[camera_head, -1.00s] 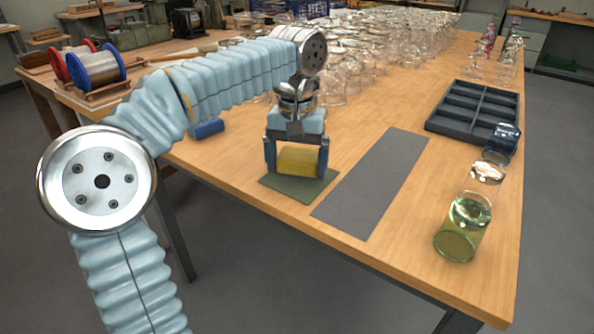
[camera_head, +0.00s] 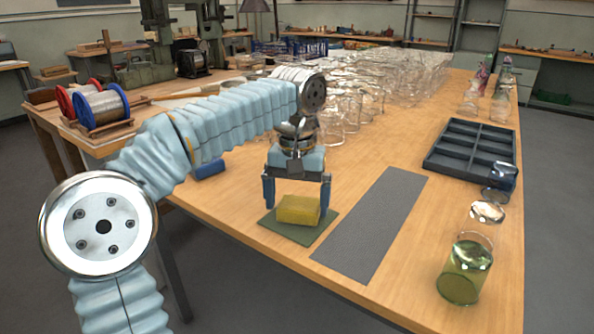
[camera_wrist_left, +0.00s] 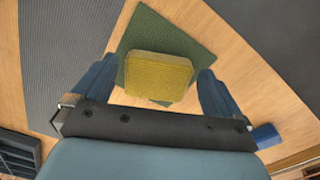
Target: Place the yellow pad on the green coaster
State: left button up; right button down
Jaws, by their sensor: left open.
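The yellow pad (camera_head: 298,210) lies on the green coaster (camera_head: 282,231) near the table's front edge. My left gripper (camera_head: 297,203) is open above and around the pad, with a blue finger on each side. In the left wrist view both fingers (camera_wrist_left: 160,88) stand apart from the pad, with gaps at each side. My right gripper is not in view.
A grey mat (camera_head: 372,225) lies right of the coaster. A dark compartment tray (camera_head: 470,150) and a green glass (camera_head: 464,272) stand farther right. A blue block (camera_head: 208,168) lies behind my left arm. Many clear glasses (camera_head: 365,85) fill the back.

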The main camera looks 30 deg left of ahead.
aim_at(297, 210)
pick_arm(q)
notch_tip(297, 210, up, 10)
jog(key=p, duration=0.2)
jog(key=shift+f, duration=0.25)
